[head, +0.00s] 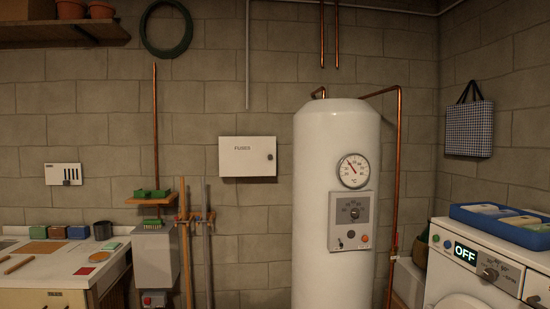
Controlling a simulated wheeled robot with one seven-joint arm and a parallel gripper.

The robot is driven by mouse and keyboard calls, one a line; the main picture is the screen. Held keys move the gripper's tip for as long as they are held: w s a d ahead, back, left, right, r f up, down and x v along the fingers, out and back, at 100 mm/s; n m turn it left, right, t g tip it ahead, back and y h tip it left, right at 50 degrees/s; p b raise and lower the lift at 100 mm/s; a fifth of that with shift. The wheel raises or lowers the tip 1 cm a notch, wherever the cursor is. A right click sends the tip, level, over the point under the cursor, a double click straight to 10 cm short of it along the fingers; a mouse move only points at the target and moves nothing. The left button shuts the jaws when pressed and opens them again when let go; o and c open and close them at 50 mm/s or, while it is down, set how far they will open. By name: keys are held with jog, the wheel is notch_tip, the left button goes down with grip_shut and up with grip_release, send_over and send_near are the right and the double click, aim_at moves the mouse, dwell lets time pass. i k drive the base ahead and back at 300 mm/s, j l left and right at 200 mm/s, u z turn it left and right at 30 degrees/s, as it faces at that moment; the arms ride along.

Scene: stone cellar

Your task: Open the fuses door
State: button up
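The fuses door (248,164) is the white front of a small wall box, marked "FUSES" at its upper left. It is shut flat against the box. A small dark round knob (270,157) sits near its right edge. The box hangs on the block wall left of the white tank. My gripper is not in view.
A tall white water tank (335,230) with a dial and control panel stands close right of the box. Left are long-handled tools (208,235), a grey cabinet (155,262) and a workbench (50,275). A washing machine (480,280) stands at right. The wall below the box is bare.

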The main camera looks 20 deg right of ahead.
aim_at(239, 156)
jog(key=i+z, duration=0.1)
jog(key=i, duration=0.85)
jog(key=i+z, duration=0.15)
jog(key=i, duration=0.8)
